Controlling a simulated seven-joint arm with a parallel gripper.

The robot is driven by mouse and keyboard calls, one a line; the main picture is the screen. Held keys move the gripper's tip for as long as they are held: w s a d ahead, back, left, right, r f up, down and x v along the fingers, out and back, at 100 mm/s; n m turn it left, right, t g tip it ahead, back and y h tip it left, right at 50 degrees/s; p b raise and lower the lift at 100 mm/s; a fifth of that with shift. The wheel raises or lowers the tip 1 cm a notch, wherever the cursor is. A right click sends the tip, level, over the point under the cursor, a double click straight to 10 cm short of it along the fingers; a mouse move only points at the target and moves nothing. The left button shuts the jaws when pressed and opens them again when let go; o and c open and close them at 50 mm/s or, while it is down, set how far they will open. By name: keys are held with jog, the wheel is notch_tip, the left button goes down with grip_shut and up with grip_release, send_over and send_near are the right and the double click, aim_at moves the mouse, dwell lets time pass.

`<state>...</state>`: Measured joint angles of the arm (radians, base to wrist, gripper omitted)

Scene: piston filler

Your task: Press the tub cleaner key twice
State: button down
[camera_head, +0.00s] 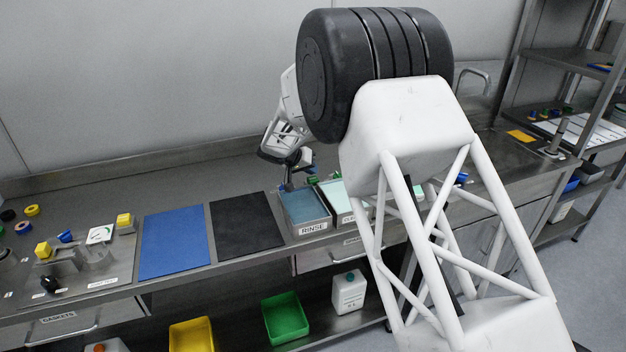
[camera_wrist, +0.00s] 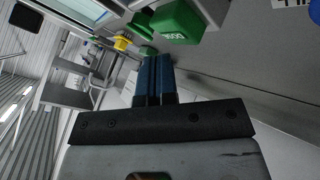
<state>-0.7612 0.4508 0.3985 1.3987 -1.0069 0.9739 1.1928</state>
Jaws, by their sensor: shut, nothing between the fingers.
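My gripper (camera_head: 288,186) is over the back of the RINSE tub (camera_head: 310,226) in the head view, small and partly dark against the counter. In the wrist view its two blue fingers (camera_wrist: 155,62) are together with nothing between them. A green block with a white label (camera_wrist: 180,20) stands just beyond and to the right of the fingertips. A small green piece (camera_wrist: 148,50) is right at the tips; I cannot tell whether they touch it. No key can be made out as the tub cleaner key; its label is not readable here.
A second tub with pale green contents (camera_head: 336,197) adjoins the RINSE tub, partly hidden by my arm. A black mat (camera_head: 246,226) and a blue mat (camera_head: 174,242) lie clear to the left. A yellow knob-like piece (camera_wrist: 122,42) is left of the fingertips in the wrist view.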

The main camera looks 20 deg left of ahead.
aim_at(312, 178)
jog(key=shift+f, duration=1.15)
dwell(1.5)
jog(key=shift+r, duration=1.2)
jog(key=shift+r, duration=0.1)
jog(key=shift+r, duration=2.45)
